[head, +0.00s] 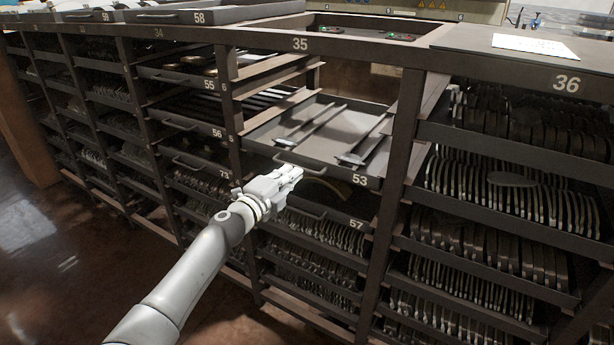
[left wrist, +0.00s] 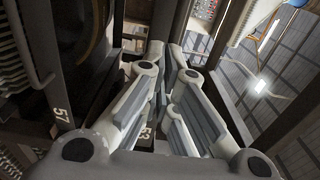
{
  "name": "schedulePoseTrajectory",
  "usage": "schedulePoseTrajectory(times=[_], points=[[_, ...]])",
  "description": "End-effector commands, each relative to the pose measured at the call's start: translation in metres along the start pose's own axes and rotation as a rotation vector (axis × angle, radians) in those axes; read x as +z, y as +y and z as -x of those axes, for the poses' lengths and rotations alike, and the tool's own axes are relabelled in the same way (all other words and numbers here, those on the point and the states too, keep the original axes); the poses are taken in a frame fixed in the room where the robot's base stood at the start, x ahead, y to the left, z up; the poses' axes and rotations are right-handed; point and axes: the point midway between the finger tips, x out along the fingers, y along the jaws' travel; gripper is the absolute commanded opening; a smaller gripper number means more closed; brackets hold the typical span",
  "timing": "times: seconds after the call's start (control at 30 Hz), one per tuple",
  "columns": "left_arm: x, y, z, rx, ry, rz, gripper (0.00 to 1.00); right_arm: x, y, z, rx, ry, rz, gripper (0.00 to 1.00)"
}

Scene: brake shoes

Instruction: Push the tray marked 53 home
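The tray marked 53 (head: 368,139) sits in the middle bay under the number 35, with its front standing out a little from the rack's uprights. It is open-topped and holds a few narrow dark strips, with much bare floor. My right gripper is not in view.
The tray marked 57 (head: 338,215) is directly below, with its own handle. The tray marked 56 (head: 190,125) is in the bay to the left. Rack uprights (head: 398,150) flank the tray. Open floor (head: 60,250) lies at the lower left.

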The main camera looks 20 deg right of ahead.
Motion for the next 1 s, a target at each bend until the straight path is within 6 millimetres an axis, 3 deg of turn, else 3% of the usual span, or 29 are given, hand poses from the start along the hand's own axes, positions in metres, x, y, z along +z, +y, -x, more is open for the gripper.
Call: schedulePoseTrajectory(times=[0.57, 0.77, 1.0], points=[[-0.002, 0.002, -0.010, 0.002, 0.002, -0.001, 0.00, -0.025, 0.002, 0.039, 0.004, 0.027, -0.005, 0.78], [-0.001, 0.000, -0.007, 0.002, 0.001, 0.001, 0.00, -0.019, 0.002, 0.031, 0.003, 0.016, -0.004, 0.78], [0.000, -0.001, -0.001, 0.001, 0.000, 0.001, 0.00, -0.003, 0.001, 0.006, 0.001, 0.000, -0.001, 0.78]])
